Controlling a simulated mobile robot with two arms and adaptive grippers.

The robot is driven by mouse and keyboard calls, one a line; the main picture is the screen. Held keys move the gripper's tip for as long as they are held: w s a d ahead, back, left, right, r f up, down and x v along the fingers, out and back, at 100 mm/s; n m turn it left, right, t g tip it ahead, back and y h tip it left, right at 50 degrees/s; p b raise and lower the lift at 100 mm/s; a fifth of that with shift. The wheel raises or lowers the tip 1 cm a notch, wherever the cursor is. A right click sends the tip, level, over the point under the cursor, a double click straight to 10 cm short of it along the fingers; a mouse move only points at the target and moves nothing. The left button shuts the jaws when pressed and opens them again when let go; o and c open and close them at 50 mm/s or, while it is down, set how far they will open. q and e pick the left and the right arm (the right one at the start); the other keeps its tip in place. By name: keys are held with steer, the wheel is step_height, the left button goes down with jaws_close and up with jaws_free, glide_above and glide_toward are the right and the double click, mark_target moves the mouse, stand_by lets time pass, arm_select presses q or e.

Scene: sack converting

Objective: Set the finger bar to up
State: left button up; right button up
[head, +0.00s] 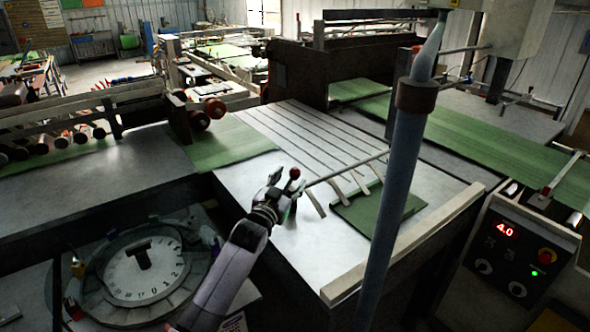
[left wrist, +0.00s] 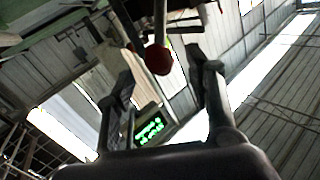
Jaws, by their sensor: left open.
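The finger bar (head: 345,168) is a thin rod across the grey table, with several pale flat fingers slanting down toward the tabletop and a green sack piece. A red ball knob (head: 294,173) sits at its left end. My left gripper (head: 277,186) is open at the knob, with its fingers close around or beside it. In the left wrist view, the red knob (left wrist: 158,59) shows on its stem beyond and between the two spread fingertips (left wrist: 167,75); contact cannot be told. My right gripper is not in view.
A green sack piece (head: 377,210) lies under the bar's fingers. A pale rail (head: 405,243) edges the table's front. A control panel (head: 522,250) reading 4.0 stands at right. A round dial (head: 145,270) is at lower left. Green sheet (head: 215,145) lies behind the gripper.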

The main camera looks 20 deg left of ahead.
mark_target(293, 176)
arm_select(q)
steer(key=shift+w+d+p, duration=0.2)
steer(key=shift+w+p, duration=0.2)
steer(key=shift+w, duration=1.95)
steer(key=shift+c, duration=0.5)
jaws_close()
